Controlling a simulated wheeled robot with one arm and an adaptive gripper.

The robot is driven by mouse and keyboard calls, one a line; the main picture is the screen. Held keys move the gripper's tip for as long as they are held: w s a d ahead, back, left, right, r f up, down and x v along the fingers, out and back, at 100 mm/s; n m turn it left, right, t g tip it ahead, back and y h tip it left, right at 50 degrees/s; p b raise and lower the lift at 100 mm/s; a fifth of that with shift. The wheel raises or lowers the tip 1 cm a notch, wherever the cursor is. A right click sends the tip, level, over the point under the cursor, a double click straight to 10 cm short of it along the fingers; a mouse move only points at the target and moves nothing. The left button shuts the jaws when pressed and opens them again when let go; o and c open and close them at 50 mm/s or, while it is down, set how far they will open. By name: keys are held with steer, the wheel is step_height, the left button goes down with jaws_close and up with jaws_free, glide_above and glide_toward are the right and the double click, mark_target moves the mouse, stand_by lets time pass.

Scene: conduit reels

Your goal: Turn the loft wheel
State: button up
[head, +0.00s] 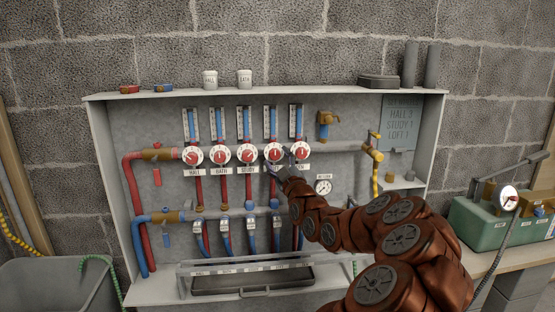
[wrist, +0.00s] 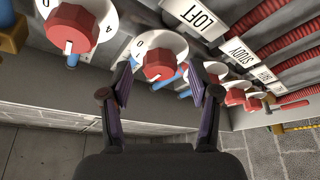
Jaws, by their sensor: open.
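The loft wheel is a red knob on a white dial in the row on the manifold panel. In the wrist view the loft wheel (wrist: 160,60) lies between my two fingers, with the LOFT label (wrist: 195,17) beside it. In the head view the loft wheel (head: 274,152) is fourth from the left, and my arm hides its label. My gripper (wrist: 164,78) is open, with one finger on each side of the wheel and no clear contact showing. In the head view my gripper (head: 280,168) is small and partly hidden by its own wrist.
Neighbouring wheels sit close on both sides: the study wheel (head: 247,153) at left and a fifth wheel (head: 300,151) at right. Gauge tubes stand above. A grey tray (head: 252,286) lies below, and a green case (head: 490,222) stands at right.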

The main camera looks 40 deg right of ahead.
steer(key=shift+w+d+r, duration=0.2)
steer(key=shift+w+d, duration=0.05)
steer(key=shift+w, duration=0.25)
steer(key=shift+c, duration=0.2)
steer(key=c, duration=1)
steer(key=shift+d, duration=0.15)
steer(key=shift+c, duration=0.5)
